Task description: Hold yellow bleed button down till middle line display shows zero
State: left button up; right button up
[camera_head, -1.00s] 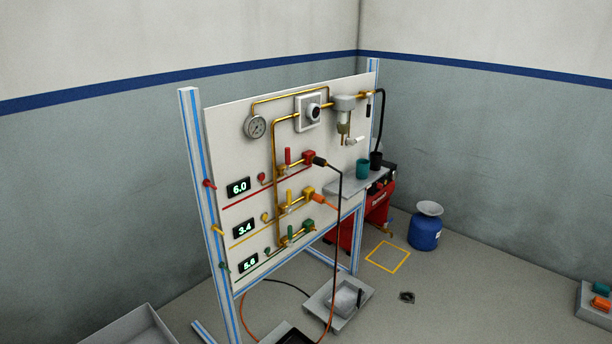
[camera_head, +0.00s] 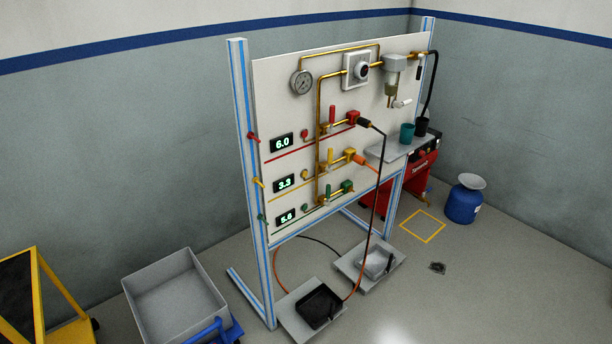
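The upright white panel (camera_head: 290,95) carries red, yellow and green lines. The middle line display (camera_head: 285,184) reads 3.3. A round yellow button (camera_head: 305,174) sits on the panel just right of that display. Another small yellow fitting (camera_head: 258,183) sticks out at the left post on the same line. I cannot tell from the picture alone which one is the bleed button. A yellow lever valve (camera_head: 330,156) stands further right on the line. Neither of my grippers shows in this view, and nothing visible touches the yellow button.
The upper display (camera_head: 282,142) reads 6.0 and the lower display (camera_head: 287,217) 5.6. A grey bin (camera_head: 178,290) stands left of the frame's blue-striped post (camera_head: 242,120). Trays (camera_head: 285,310) lie below the panel. A yellow-framed cart (camera_head: 50,275) is at far left.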

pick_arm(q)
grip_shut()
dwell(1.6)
